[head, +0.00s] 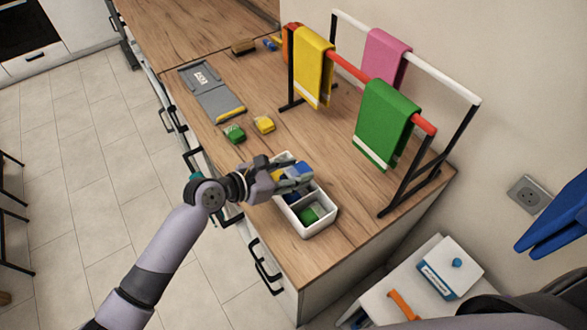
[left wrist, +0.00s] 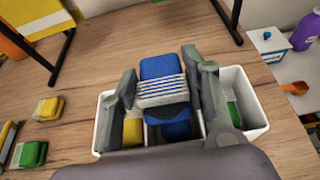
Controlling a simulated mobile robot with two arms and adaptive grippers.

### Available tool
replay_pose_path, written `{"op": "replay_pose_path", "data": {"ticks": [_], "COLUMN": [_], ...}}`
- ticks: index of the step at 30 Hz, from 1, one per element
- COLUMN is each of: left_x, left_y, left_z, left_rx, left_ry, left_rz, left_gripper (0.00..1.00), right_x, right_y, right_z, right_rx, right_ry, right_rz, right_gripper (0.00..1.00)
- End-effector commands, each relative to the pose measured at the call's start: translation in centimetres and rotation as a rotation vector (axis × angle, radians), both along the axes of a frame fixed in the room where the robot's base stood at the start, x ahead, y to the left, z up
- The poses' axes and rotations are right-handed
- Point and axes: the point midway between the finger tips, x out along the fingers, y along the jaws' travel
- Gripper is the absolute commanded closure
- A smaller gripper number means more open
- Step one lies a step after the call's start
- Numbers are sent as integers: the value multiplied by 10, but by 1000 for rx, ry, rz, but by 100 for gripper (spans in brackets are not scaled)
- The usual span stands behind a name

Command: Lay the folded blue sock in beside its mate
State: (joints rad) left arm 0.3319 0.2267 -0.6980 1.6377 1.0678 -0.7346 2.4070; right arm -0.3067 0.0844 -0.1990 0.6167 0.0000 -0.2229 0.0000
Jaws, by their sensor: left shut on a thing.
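My left gripper (head: 296,178) is shut on the folded blue sock (left wrist: 162,78), which has white stripes. It holds the sock over a white divided box (head: 323,231); the wrist view shows the box's right wall too (left wrist: 262,112). Below the held sock, another blue sock (left wrist: 177,131) lies in the middle compartment, partly hidden by the held one. A yellow sock (left wrist: 133,129) lies in one end compartment and a green sock (head: 309,214) in the other. Whether the held sock touches its mate, I cannot tell. My right gripper is not in view.
A green sock (head: 234,133) and a yellow sock (head: 264,124) lie on the wooden counter near a grey folding board (head: 212,93). A drying rack (head: 408,177) with hanging cloths stands behind the box. Bare counter lies between the box and rack.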

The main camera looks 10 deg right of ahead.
Motion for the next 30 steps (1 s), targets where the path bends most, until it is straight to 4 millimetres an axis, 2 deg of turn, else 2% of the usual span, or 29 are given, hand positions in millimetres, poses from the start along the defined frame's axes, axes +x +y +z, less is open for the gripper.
{"op": "replay_pose_path", "data": {"ticks": [5,10,12,22,30], "left_x": [0,-1,-1,-1,-1], "left_y": [0,1,1,1,1], "left_z": [2,4,-9,-36,-51], "left_rx": [0,3,3,4,3], "left_ry": [1,3,2,2,0], "left_rz": [0,2,0,2,2], "left_gripper": [76,76,76,76,76], "right_x": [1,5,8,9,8], "right_y": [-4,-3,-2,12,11], "right_z": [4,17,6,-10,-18], "right_rx": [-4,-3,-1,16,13], "right_ry": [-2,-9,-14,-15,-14], "right_rz": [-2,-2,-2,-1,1], "right_gripper": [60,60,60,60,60]}}
